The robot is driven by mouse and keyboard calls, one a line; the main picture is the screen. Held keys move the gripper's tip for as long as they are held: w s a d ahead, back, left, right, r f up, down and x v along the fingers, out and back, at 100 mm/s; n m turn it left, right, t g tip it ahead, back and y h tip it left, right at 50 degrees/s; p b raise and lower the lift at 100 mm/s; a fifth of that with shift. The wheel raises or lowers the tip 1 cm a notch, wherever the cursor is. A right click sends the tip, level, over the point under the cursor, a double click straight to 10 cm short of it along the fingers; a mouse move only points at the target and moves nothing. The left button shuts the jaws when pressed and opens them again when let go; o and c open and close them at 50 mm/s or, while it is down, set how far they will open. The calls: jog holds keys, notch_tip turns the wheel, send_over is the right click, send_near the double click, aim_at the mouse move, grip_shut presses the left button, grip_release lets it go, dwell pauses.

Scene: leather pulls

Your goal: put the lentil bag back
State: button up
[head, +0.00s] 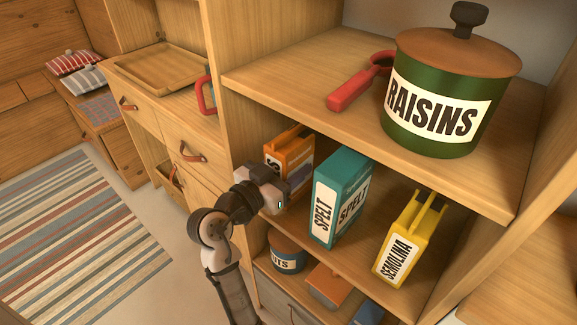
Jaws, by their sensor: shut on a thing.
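An orange bag (297,153) with a folded top stands upright at the left end of the middle shelf. Only a letter like an S shows on its label, so I cannot read the whole name; it is the likely lentil bag. My gripper (277,190) is at the bag's lower front and is shut on it. The gripper covers part of the bag's front, and the fingertips are hard to make out. I cannot tell whether the bag's base touches the shelf.
A teal SPELT box (341,197) stands close right of the orange bag, then a yellow SEMOLINA bag (409,238). The upper shelf (300,62) above holds a green RAISINS canister (440,100) and a red-handled tool (358,84). A jar (287,252) stands below.

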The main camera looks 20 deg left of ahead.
jog(key=shift+f, duration=0.2)
jog(key=o, duration=1.5)
jog(key=shift+r, duration=0.25)
